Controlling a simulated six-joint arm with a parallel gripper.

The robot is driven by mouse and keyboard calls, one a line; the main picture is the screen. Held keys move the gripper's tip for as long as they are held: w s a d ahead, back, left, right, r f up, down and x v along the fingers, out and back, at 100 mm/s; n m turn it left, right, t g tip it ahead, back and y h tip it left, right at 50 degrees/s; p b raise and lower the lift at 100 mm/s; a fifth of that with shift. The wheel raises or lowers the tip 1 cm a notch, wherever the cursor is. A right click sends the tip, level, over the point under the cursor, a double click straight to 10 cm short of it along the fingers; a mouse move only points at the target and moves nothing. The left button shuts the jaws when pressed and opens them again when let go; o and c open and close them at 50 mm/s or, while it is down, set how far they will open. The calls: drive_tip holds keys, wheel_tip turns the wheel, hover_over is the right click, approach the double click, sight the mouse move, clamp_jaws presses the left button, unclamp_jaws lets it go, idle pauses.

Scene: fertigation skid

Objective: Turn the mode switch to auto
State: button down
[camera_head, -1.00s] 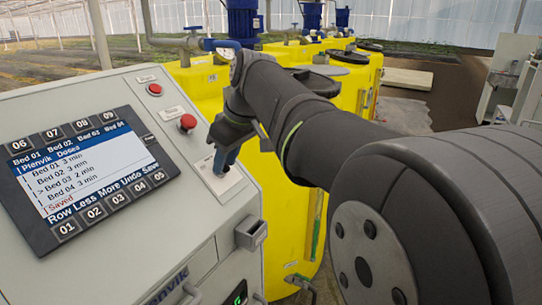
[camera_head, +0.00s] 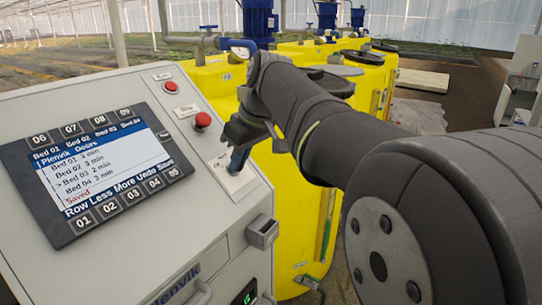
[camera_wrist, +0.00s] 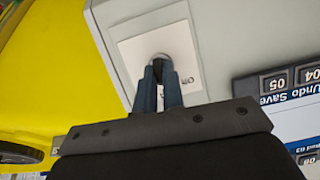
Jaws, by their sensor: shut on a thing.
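The mode switch sits on a white label plate (camera_head: 224,180) at the right of the grey control panel. The plate also shows in the wrist view (camera_wrist: 185,42). My gripper (camera_head: 236,164) reaches down onto the plate. In the wrist view my gripper's two blue-grey fingers (camera_wrist: 160,78) are closed around the switch knob (camera_wrist: 161,58), of which only a dark bit shows between the fingertips. Part of a word on the plate is visible beside the fingers. The fingers hide most of the knob, so I cannot tell which way it points.
A display (camera_head: 95,165) with numbered keys shows a dose list and "Saved". Two red buttons (camera_head: 202,120) and (camera_head: 170,87) sit above the switch plate. A grey box-like fitting (camera_head: 262,232) juts from the panel edge below. Yellow tanks (camera_head: 290,215) stand close behind.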

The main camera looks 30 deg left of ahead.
drive_tip(key=m, duration=0.2)
drive_tip(key=m+g, duration=0.1)
drive_tip(key=m, duration=0.1)
drive_tip(key=shift+w+f+g, duration=0.2)
drive_tip(key=shift+g, duration=0.1)
drive_tip(key=shift+d+m+g+y, duration=0.1)
drive_tip(key=shift+m+g+y, duration=0.4)
drive_tip(key=shift+m, duration=1.1)
drive_tip(key=shift+f, duration=0.1)
drive_tip(key=c, duration=1.5)
unclamp_jaws()
drive_tip(key=shift+c, duration=0.2)
drive_tip(key=shift+w+r, duration=0.1)
drive_tip(key=shift+r, duration=0.1)
drive_tip(key=v, duration=1.7)
